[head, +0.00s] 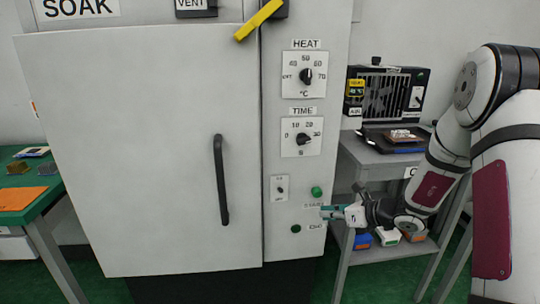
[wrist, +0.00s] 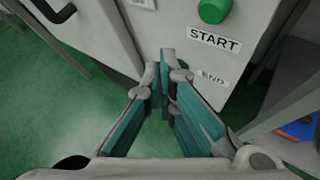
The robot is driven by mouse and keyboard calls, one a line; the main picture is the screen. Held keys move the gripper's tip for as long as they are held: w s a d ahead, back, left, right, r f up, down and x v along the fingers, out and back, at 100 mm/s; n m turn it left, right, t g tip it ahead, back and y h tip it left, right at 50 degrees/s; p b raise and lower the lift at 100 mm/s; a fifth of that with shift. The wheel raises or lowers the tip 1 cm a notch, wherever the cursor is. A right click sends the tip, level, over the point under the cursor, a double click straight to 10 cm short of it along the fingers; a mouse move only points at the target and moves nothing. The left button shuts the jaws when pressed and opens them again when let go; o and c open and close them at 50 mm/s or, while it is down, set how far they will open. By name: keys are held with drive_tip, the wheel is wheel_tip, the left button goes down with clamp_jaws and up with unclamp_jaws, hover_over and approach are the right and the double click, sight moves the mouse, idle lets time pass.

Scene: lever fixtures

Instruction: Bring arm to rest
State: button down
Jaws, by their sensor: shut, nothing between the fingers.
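My gripper (head: 326,212) is in front of the lower right part of the soak cabinet's control panel (head: 280,247). Its fingers are shut and empty. In the wrist view the closed fingertips (wrist: 166,62) point at the panel, left of the START label (wrist: 214,41) and its green button (wrist: 214,10). The END label (wrist: 211,78) is right of the fingers. I cannot tell whether the fingertips touch the panel. In the head view the green START button (head: 316,192) is just above my gripper, and a dark green button (head: 295,229) is below left of it.
The cabinet door (head: 130,150) is closed, with a black handle (head: 221,180). HEAT (head: 306,76) and TIME (head: 303,139) dials sit above, and a yellow lever (head: 258,20) on top. A grey shelf cart (head: 375,158) stands close beside my arm. A green-topped table (head: 45,205) is at left.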

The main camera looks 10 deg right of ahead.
drive_tip(key=s+a+r+n+g+y, duration=0.1)
drive_tip(key=s+a+r+n+g, duration=0.3)
drive_tip(key=s+a+r+n, duration=0.5)
drive_tip(key=s+a+r+n+g, duration=0.3)
drive_tip(key=s+a+r+n, duration=0.35)
drive_tip(key=s, duration=0.35)
drive_tip(key=s+d+r+n+g+h, duration=0.1)
drive_tip(key=s+n+h, duration=0.1)
drive_tip(key=s+n, duration=0.35)
drive_tip(key=s+d+r+n+g+h, duration=0.1)
drive_tip(key=s+r+n, duration=0.15)
drive_tip(key=s, duration=0.65)
drive_tip(key=s+d+f+n+h, duration=0.2)
drive_tip(key=s+d+n+h, duration=0.5)
drive_tip(key=s, duration=0.5)
wheel_tip(320, 180, up, 22)
drive_tip(key=t+y+p, duration=0.1)
drive_tip(key=t+p, duration=0.2)
drive_tip(key=p, duration=1.6)
drive_tip(key=shift+d+t, duration=0.3)
drive_tip(key=shift+d, duration=0.05)
